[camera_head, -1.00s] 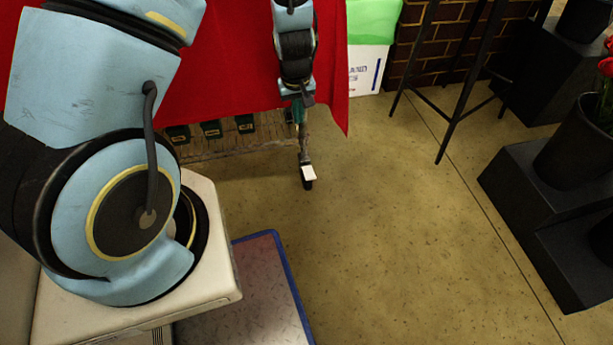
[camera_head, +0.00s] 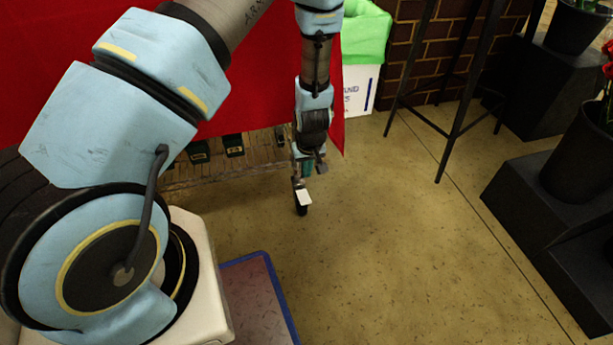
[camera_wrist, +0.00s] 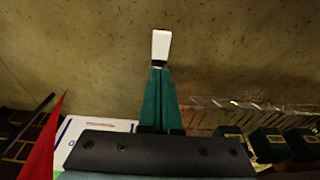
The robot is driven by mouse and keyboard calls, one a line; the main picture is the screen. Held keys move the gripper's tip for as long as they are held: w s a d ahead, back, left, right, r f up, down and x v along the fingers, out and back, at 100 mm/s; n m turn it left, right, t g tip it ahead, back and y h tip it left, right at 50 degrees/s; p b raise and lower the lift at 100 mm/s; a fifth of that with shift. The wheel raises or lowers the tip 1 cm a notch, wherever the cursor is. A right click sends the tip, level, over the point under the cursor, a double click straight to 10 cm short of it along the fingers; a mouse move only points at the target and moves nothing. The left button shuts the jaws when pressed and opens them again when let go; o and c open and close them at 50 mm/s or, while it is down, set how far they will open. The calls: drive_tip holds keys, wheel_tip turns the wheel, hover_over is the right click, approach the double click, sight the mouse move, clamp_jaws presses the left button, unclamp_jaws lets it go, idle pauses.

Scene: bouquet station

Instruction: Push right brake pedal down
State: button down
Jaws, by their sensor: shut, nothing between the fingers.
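The white brake pedal (camera_head: 303,197) sits on a black caster wheel (camera_head: 302,210) at the right end of the wooden cart. It also shows as a white block in the wrist view (camera_wrist: 161,45). My gripper (camera_head: 306,172), with green fingers, is just above and behind the pedal. In the wrist view its closed fingertips (camera_wrist: 160,71) point at the pedal's near edge, with nothing between them. I cannot tell whether they touch the pedal. How far the pedal is tilted is too small to tell.
A red cloth (camera_head: 258,90) hangs over the cart, with a wooden shelf (camera_head: 225,170) and dark boxes (camera_head: 234,144) below. A white box with a green liner (camera_head: 362,88) stands behind. A black stool (camera_head: 450,125) and black plinths (camera_head: 545,190) are right. Floor between is clear.

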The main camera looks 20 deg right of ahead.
drive_tip(key=b, duration=0.3)
hover_over(305, 199)
drive_tip(key=f, duration=1)
drive_tip(key=shift+s, duration=0.3)
drive_tip(key=shift+s+f+b, duration=0.15)
drive_tip(key=shift+f+b, duration=0.15)
drive_tip(key=shift+f, duration=0.4)
